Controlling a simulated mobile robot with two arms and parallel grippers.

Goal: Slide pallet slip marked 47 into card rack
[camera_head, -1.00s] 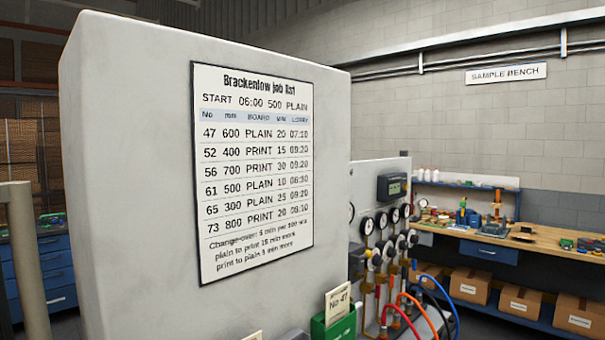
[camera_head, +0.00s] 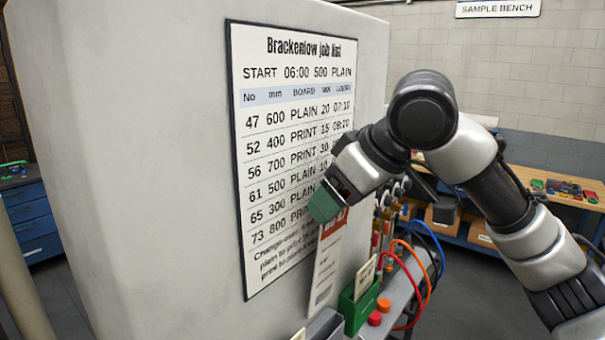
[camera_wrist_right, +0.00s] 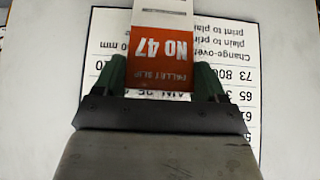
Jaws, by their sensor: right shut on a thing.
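The pallet slip (camera_head: 325,262) is a long white card with an orange-red band at its top. The band reads "No 47" and "PALLET SLIP" in the right wrist view (camera_wrist_right: 162,48). My right gripper (camera_head: 324,203) is shut on its top end, between green fingers (camera_wrist_right: 118,76). The slip hangs down, slightly tilted, in front of the job list. Its lower end is above a grey holder (camera_head: 322,326) and left of a green holder (camera_head: 356,312) with a small pale card (camera_head: 366,277). I cannot tell which holder is the card rack. My left gripper is not in view.
The job list board (camera_head: 290,115) is on the large pale cabinet (camera_head: 130,150) behind the slip. Red, orange and blue hoses (camera_head: 425,275) and gauges stand right of the holders. Red and orange buttons (camera_head: 383,305) are beside the green holder. A workbench (camera_head: 560,190) is further back.

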